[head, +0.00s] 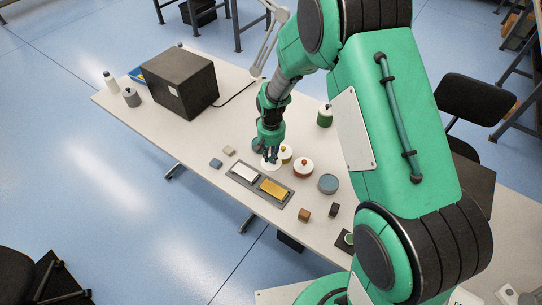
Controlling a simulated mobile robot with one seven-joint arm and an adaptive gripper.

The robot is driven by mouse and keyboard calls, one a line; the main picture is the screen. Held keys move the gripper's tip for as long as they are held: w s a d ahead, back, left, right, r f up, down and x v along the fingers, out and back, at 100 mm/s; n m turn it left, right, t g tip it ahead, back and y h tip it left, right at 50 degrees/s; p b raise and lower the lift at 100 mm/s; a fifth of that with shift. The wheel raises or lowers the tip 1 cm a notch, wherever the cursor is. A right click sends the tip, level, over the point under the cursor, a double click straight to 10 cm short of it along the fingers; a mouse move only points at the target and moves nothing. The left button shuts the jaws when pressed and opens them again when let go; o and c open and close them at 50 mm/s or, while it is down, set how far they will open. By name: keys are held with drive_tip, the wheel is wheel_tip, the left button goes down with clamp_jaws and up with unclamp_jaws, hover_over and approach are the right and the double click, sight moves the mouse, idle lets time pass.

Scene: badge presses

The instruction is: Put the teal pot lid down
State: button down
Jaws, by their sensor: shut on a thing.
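My gripper (271,156) points down over the middle of the table and is shut on a pale, round lid (271,166), which I take to be the teal pot lid. Its knob is hidden between the fingers. I cannot tell whether the lid touches the table or hangs just above it. A blue-grey round pot (328,184) without a knob stands to the right. A darker teal-grey round thing (257,144) is partly hidden behind my gripper on the left.
A dark tray (257,187) with a white and a yellow plate lies in front. Small blocks (305,215) lie nearby. A black box (180,84) stands at the left.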

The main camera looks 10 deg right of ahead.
drive_tip(key=shift+w, duration=0.1)
drive_tip(key=w+d+r, duration=0.1)
drive_tip(key=w+d, duration=0.2)
drive_tip(key=w, duration=0.9)
drive_tip(key=w+d+b, duration=0.1)
drive_tip(key=w+d, duration=0.2)
drive_tip(key=w, duration=0.9)
drive_tip(key=shift+w+d+r, duration=0.3)
drive_tip(key=shift+d+r, duration=0.1)
drive_tip(key=shift+f+b, duration=0.55)
drive_tip(key=shift+f, duration=2.6)
drive_tip(key=shift+f+b, duration=0.4)
drive_tip(key=shift+f, duration=1.45)
drive_tip(key=shift+f, duration=0.1)
